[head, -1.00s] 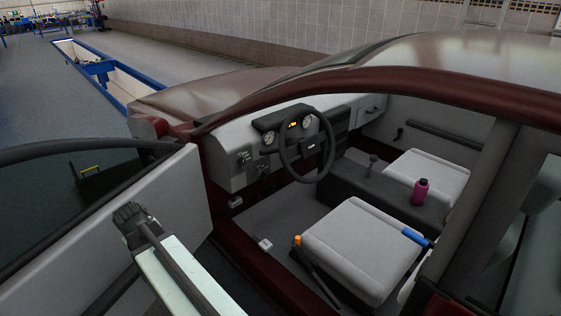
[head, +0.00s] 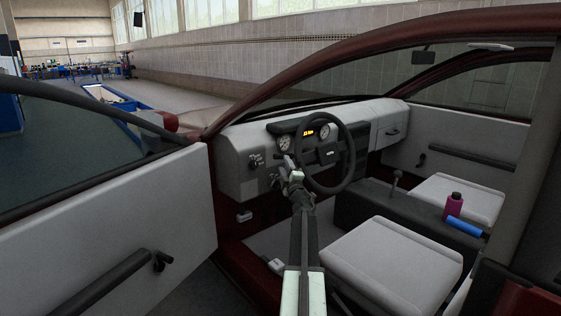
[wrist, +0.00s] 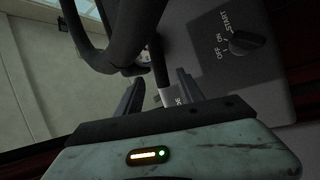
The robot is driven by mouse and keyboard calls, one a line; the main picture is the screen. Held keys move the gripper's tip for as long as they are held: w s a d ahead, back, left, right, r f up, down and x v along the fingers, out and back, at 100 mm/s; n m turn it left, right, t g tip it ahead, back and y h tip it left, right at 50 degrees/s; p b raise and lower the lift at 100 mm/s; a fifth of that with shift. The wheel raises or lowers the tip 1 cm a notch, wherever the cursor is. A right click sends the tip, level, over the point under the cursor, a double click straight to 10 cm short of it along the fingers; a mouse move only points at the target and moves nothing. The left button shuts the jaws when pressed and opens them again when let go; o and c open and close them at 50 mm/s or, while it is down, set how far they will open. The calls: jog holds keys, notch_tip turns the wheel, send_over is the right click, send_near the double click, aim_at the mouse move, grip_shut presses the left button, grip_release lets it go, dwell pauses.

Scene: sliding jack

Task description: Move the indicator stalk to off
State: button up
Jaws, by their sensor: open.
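The steering wheel (head: 350,150) stands at the dash in the head view. Its rim also shows at the upper left of the wrist view (wrist: 130,42). A thin dark stalk (wrist: 158,62) runs beside the rim in the wrist view, and its lower end appears between my two fingers. I cannot tell whether either finger touches it or read its position. My gripper (wrist: 160,85) is open, its fingers apart. In the head view my gripper (head: 288,166) is at the left side of the wheel, where it hides the stalk.
A rotary switch (wrist: 247,42) marked OFF, ON and START is on the grey panel right of my fingers in the wrist view. The open door (head: 110,220) is at left, the driver's seat (head: 390,258) at lower right.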

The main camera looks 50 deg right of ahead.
aim_at(281, 158)
jog(key=p+x, duration=0.1)
jog(key=x, duration=0.6)
jog(key=shift+w+d+p, duration=0.15)
jog(key=shift+p, duration=0.25)
grip_shut()
jog(key=shift+f, duration=0.1)
dwell(0.7)
